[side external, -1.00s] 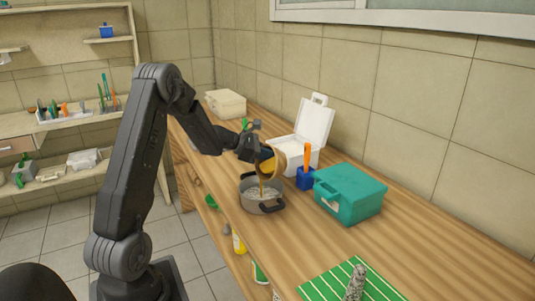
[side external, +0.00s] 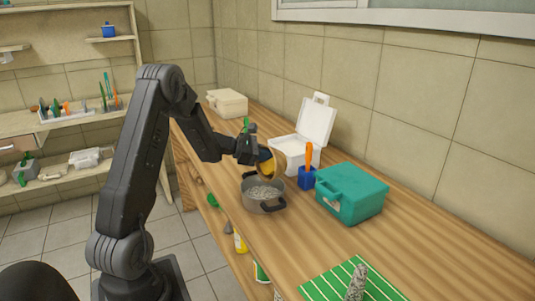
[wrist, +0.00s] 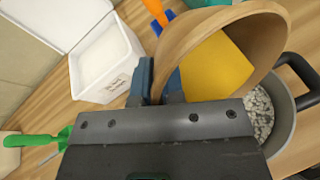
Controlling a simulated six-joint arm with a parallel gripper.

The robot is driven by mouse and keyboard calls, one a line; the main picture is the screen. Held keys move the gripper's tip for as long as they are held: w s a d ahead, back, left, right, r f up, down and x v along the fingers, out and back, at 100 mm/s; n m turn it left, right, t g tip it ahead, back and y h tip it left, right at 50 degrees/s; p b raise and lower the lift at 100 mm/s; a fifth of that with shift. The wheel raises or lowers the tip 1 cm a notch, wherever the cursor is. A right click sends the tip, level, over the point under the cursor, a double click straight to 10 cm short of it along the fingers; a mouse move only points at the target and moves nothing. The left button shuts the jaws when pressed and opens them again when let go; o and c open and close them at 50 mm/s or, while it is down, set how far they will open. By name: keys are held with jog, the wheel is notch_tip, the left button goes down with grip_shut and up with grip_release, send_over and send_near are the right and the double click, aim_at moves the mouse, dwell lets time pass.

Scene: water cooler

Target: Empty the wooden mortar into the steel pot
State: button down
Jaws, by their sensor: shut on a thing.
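The wooden mortar (side external: 281,160) is tilted over the steel pot (side external: 266,207), held above its rim. My gripper (side external: 262,157) is shut on the mortar's wall. In the wrist view the mortar (wrist: 192,40) lies on its side with its mouth toward the pot (wrist: 285,125), and my gripper (wrist: 160,88) has a blue finger beside the wall. A flat yellow surface (wrist: 215,68) shows inside the mortar; I cannot tell if it is part of the finger. Pale grey grains (side external: 264,192) lie in the pot. The mortar's deepest part is hidden.
A teal case (side external: 350,192) stands right of the pot. A blue holder (side external: 306,178) with an orange handle and an open white box (side external: 300,140) stand behind. A green striped mat (side external: 345,280) lies in front. The counter between mat and pot is clear.

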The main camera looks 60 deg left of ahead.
jog(key=shift+s+t, duration=0.2)
jog(key=shift+t, duration=0.2)
dwell(0.3)
jog(key=shift+w+r+g, duration=0.2)
jog(key=shift+w+g, duration=0.25)
jog(key=shift+g, duration=0.25)
jog(key=shift+w+n+g, duration=0.2)
jog(key=shift+w+g, duration=0.1)
jog(key=shift+g, duration=0.45)
jog(key=shift+w+n+g, duration=0.2)
jog(key=shift+w+g, duration=0.1)
jog(key=shift+g, duration=0.45)
jog(key=shift+w+a+f+n+g+y, duration=0.1)
jog(key=shift+w+n+g+y, duration=0.1)
jog(key=shift+g, duration=0.4)
jog(key=shift+w+f+n+g+y, duration=0.1)
jog(key=shift+w+g, duration=0.1)
jog(key=shift+g, duration=0.4)
jog(key=shift+w, duration=0.1)
